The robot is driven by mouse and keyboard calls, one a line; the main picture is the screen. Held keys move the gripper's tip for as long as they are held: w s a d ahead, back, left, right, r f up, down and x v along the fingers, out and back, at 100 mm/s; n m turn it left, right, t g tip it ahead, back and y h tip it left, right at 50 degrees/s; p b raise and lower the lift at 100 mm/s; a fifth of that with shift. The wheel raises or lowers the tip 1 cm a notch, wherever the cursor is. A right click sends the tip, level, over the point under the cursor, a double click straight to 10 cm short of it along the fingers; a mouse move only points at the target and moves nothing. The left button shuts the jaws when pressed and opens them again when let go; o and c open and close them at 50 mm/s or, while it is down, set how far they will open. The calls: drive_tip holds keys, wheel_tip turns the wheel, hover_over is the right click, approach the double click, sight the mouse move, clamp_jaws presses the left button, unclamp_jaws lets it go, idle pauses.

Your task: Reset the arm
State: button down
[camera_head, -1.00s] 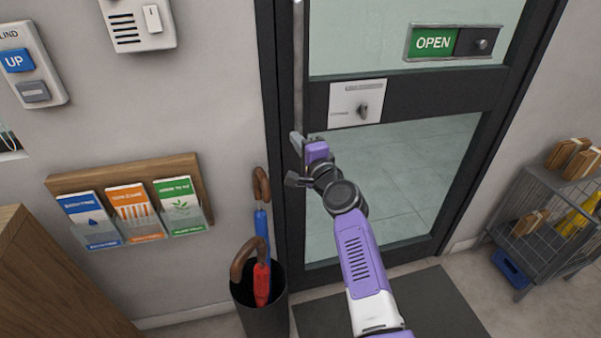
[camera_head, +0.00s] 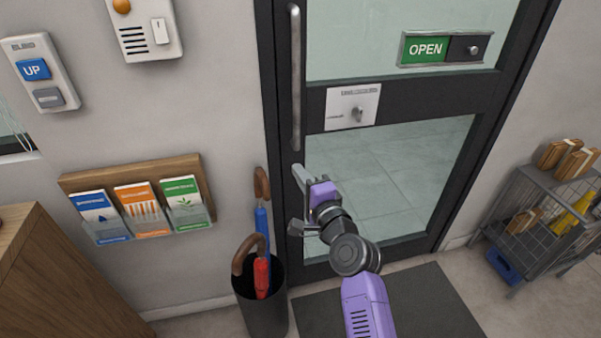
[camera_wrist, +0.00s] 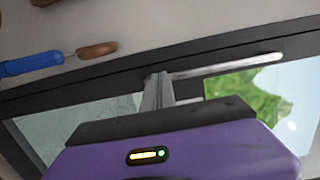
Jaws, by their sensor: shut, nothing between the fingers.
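My gripper (camera_head: 299,181) is in front of the lower left part of a dark-framed glass door (camera_head: 400,185), below the lower end of its long vertical handle (camera_head: 295,80). The gripper is shut and empty. In the wrist view its closed fingers (camera_wrist: 158,90) show against the door frame, and the handle (camera_wrist: 225,67) runs off to the right just past them. I cannot tell from the pictures how far the fingers are from the door. The door looks closed.
A stand (camera_head: 262,300) with umbrellas is left of my arm, close to the door frame. A leaflet rack (camera_head: 135,175) hangs on the wall at left. A wire cart (camera_head: 530,215) stands at right. A dark mat (camera_head: 430,305) lies before the door.

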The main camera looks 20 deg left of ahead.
wheel_tip(320, 180, up, 4)
drive_tip(key=d+n+t+h, duration=0.1)
drive_tip(key=d+n+t, duration=0.1)
drive_tip(key=d, duration=0.1)
drive_tip(key=s+d+f+n+t+h, duration=0.1)
drive_tip(key=s+d+f+n+h, duration=0.25)
drive_tip(key=s+d, duration=0.6)
drive_tip(key=s+d+f+n+t+h, duration=0.2)
drive_tip(key=s+d+f, duration=0.2)
drive_tip(key=s+d, duration=0.55)
drive_tip(key=s+d+n+g+h, duration=0.1)
drive_tip(key=s+d, duration=0.3)
drive_tip(key=s, duration=0.6)
drive_tip(key=s+d+f+g+h, duration=0.1)
drive_tip(key=s+d, duration=0.4)
drive_tip(key=s, duration=0.6)
drive_tip(key=s+d+n+g+h, duration=0.1)
drive_tip(key=s+d+g+h, duration=0.1)
drive_tip(key=s, duration=0.9)
drive_tip(key=shift+d+f+n+h, duration=0.35)
drive_tip(key=shift+d+f+h, duration=0.1)
drive_tip(key=shift+d, duration=0.8)
